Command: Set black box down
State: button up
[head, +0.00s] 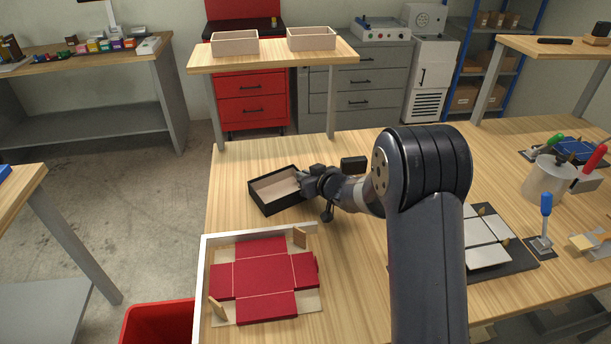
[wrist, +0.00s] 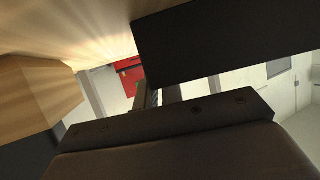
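The black box (head: 265,197) is an open tray with black outer walls and a pale inside. In the head view it is at the left part of the wooden workbench, behind the white-framed tray. My gripper (head: 308,184) is at the box's right-hand wall, reaching in from the right, and appears shut on that wall. The fingertips are partly hidden by the box and wrist. Whether the box's base touches the bench cannot be told. The wrist view is filled by dark close surfaces that I cannot clearly separate into box and gripper.
A white-framed tray (head: 203,285) holds a flat red box blank (head: 262,278) in front. A small black block (head: 354,164) lies behind my wrist. Bare bench lies behind the box.

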jog(key=o, duration=0.4)
jog(key=shift+c, duration=0.2)
jog(key=shift+r, duration=0.25)
jog(key=v, duration=1.1)
jog(key=shift+s+d+r, duration=0.15)
jog(key=shift+s+d, duration=0.15)
jog(key=shift+s, duration=0.1)
jog(key=shift+o, duration=0.4)
